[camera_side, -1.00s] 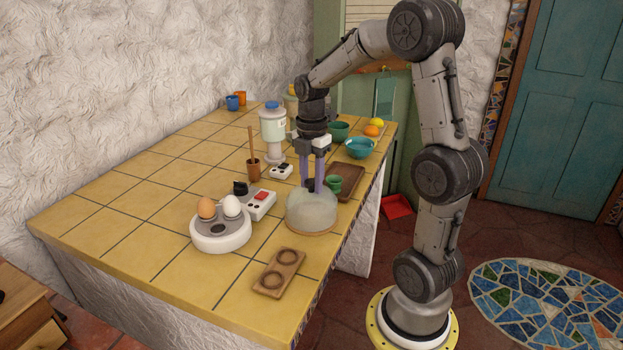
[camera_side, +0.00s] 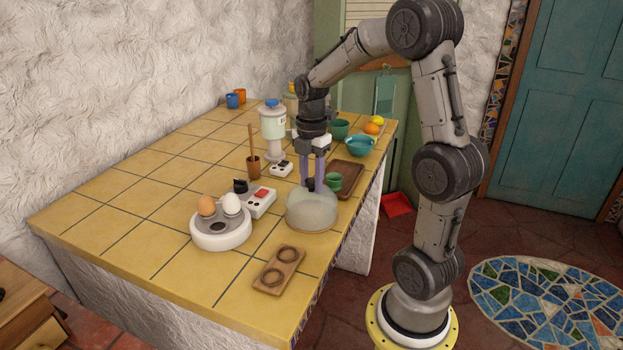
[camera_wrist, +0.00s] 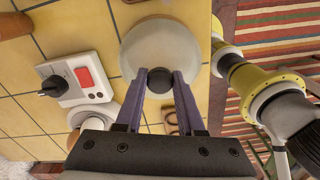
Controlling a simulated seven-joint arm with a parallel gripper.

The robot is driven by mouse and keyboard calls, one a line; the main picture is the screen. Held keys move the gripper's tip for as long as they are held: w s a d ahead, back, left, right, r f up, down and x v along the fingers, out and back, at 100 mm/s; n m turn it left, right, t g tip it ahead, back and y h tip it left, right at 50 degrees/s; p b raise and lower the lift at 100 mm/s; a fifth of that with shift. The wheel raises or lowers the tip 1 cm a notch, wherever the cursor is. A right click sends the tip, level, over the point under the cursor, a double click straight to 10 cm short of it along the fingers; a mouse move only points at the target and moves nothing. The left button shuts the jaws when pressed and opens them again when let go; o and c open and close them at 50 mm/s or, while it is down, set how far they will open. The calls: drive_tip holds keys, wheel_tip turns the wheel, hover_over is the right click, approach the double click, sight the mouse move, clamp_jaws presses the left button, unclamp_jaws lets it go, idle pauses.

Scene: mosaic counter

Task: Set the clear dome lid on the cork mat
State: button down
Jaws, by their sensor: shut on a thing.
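The clear dome lid (camera_side: 312,212) is upright near the right edge of the tiled counter, with a dark knob on top. My gripper (camera_side: 312,187) is above it, shut on the knob. In the wrist view the lid (camera_wrist: 160,45) lies just beyond my purple fingertips (camera_wrist: 160,76), and the dark knob (camera_wrist: 159,82) sits between them. A thin tan rim, seemingly the cork mat (camera_side: 318,232), shows along the lid's lower edge. The rest of the mat is hidden by the lid, and I cannot tell whether the two touch.
A white egg cooker (camera_side: 220,238) with eggs and a white switch box (camera_side: 260,203) stand left of the lid. A wooden holder with two rings (camera_side: 279,270) lies in front. A green cup (camera_side: 334,181) and brown tray (camera_side: 350,172) are close behind. Bare tiles lie at left.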

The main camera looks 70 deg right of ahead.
drive_tip(key=shift+c, duration=2.2)
unclamp_jaws()
drive_tip(key=shift+r, duration=3.55)
